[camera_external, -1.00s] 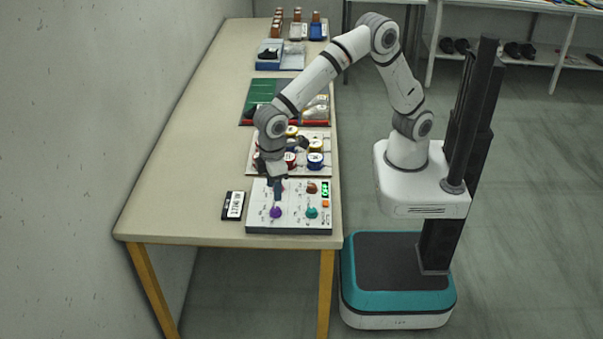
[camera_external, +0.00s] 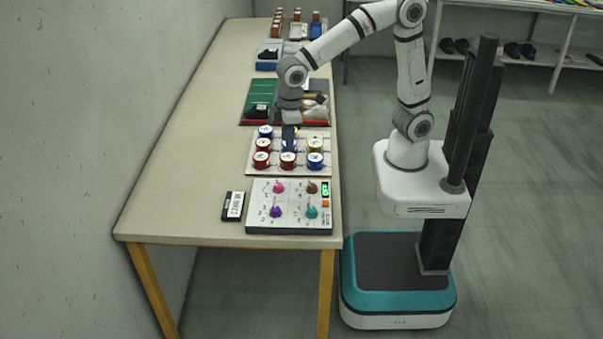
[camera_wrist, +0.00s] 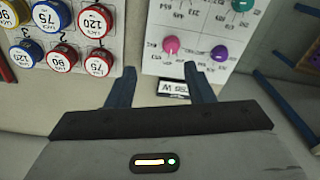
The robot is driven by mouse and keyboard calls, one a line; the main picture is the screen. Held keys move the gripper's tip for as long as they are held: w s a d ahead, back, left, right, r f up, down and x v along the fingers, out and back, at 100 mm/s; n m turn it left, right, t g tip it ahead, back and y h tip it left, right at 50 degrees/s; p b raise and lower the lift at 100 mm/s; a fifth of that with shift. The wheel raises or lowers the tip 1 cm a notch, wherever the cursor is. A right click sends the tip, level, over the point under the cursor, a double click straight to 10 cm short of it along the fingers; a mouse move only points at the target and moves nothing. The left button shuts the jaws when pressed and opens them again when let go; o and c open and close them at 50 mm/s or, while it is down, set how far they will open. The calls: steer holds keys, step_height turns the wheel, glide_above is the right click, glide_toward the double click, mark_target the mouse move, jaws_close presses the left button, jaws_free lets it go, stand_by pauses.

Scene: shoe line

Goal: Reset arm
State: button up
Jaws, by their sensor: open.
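My gripper (camera_external: 289,138) is above the tray of round tins in the external view, higher than the table. In the wrist view my gripper (camera_wrist: 162,88) shows two blue fingers spread apart with nothing between them. The control panel (camera_external: 291,224) with pink, brown, purple and teal knobs lies at the near end of the table, and it also shows in the wrist view (camera_wrist: 195,20). A small display box (camera_external: 233,206) lies left of the panel. It shows between the fingertips in the wrist view (camera_wrist: 172,88), farther off.
The tin board (camera_external: 250,171) holds several red, blue and yellow tins. Behind it lies a green mat (camera_external: 257,91) with dark and pale items, then a blue tray (camera_external: 267,66). The table's left side (camera_external: 190,160) is clear.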

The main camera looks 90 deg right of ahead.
steer(key=s+d+m+t, duration=0.1)
steer(key=s+d+m, duration=0.2)
steer(key=s+d, duration=1.3)
steer(key=shift+s+d+r+t, duration=0.2)
steer(key=shift+s+d+t, duration=0.2)
steer(key=shift+d, duration=0.6)
stand_by(0.8)
